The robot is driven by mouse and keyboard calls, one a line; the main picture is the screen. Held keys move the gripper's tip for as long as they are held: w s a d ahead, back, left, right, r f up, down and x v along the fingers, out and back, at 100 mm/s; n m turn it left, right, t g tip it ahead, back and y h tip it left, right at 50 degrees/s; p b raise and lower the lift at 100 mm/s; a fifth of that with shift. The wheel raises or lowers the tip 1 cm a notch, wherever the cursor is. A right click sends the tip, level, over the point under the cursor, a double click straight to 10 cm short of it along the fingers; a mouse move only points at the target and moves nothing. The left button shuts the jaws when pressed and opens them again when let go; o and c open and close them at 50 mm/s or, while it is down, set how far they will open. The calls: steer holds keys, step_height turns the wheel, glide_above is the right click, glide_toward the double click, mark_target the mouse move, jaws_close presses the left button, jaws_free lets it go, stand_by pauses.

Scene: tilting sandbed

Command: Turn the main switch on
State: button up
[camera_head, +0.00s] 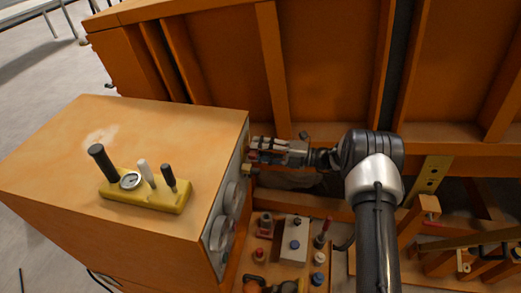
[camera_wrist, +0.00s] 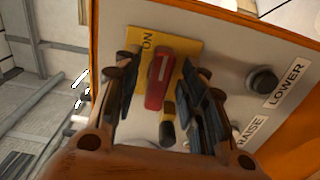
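The main switch (camera_wrist: 160,80) is a red handle on a yellow plate (camera_wrist: 180,46) marked ON, on the grey control panel. In the wrist view the handle runs nearly upright in the picture, slightly tilted. My gripper (camera_wrist: 159,72) is open, with one dark finger on each side of the handle. Gaps show between the handle and both fingers. In the head view my gripper (camera_head: 264,151) is at the upper end of the panel face (camera_head: 213,246), where the switch itself is hard to make out.
A black button (camera_wrist: 262,80) beside a LOWER label and a RAISE label (camera_wrist: 250,132) are right of the switch. A yellow-and-black part (camera_wrist: 168,125) is just below the handle. The orange cabinet (camera_head: 130,225) carries a yellow lever block (camera_head: 150,196). Orange framing stands behind my arm.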

steer(key=s+d, duration=0.2)
steer(key=d, duration=0.9)
steer(key=shift+d, duration=0.4)
steer(key=shift+s, duration=0.1)
steer(key=s+a+r+n+g+h+b, duration=0.25)
steer(key=s+r+n+h, duration=0.2)
steer(key=s+n, duration=0.4)
steer(key=s+a+r+n+g+h+b, duration=0.2)
steer(key=s+a+r+n+h+b, duration=0.15)
steer(key=s+r+n, duration=0.4)
steer(key=s+d+f+n+t+h+b, duration=0.2)
steer(key=s+d+n+t+h, duration=0.1)
steer(key=s+n, duration=0.7)
steer(key=s+d+f+n+t+h+b, duration=0.2)
steer(key=s+d+n+h, duration=0.4)
steer(key=s+n, duration=0.5)
steer(key=shift+n+t+h+b, duration=0.3)
steer(key=shift+n+t+b, duration=0.2)
steer(key=shift+n, duration=0.2)
